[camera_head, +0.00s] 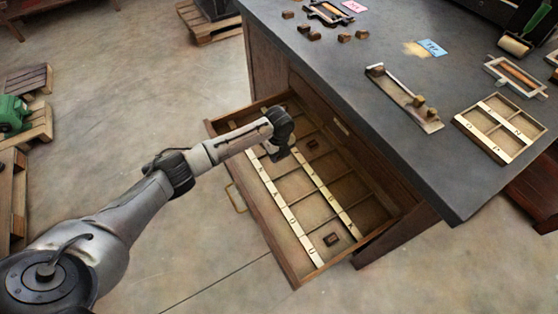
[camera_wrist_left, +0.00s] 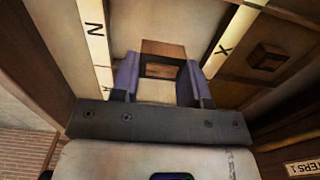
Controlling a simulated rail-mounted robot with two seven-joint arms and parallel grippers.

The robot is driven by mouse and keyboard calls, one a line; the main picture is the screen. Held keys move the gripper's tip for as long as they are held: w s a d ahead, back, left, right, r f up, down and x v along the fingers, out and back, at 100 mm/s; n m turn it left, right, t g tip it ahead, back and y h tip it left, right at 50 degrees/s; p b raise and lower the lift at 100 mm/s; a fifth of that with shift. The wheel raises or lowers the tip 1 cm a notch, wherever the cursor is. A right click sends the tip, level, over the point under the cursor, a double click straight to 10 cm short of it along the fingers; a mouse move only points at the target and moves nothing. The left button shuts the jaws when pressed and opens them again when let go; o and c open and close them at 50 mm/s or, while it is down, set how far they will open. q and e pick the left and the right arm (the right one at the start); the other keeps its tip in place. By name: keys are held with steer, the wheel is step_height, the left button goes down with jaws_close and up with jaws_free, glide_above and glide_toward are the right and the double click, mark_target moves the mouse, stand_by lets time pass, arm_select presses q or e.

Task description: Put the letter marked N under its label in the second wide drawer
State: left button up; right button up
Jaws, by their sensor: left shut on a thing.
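The wide drawer (camera_head: 292,262) stands open below the bench top, divided into compartments by pale label strips. My left gripper (camera_head: 281,153) is down at the drawer's far left part. In the left wrist view the left gripper (camera_wrist_left: 161,72) is shut on a small brown letter block (camera_wrist_left: 163,48); I cannot read a letter on it. The N label (camera_wrist_left: 94,28) is on the strip left of the fingers, and an X label (camera_wrist_left: 225,43) is on the strip at right. The held block is over the compartment between these strips. My right gripper is not in view.
Other letter blocks lie in the drawer (camera_head: 313,143), (camera_head: 331,239); one shows in the wrist view (camera_wrist_left: 268,57). The bench top (camera_head: 340,70) overhangs the drawer's right side and carries loose blocks (camera_head: 345,38), a composing stick (camera_head: 405,98) and a divided tray (camera_head: 500,127).

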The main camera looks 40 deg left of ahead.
mark_target(279, 165)
arm_select(q)
step_height(279, 165, down, 4)
steer(key=shift+d+r+b, duration=0.1)
steer(key=shift+b, duration=0.85)
steer(key=shift+f, duration=0.2)
steer(key=o, duration=1.1)
step_height(279, 165, up, 10)
steer(key=p, duration=0.4)
steer(key=shift+r, duration=1.15)
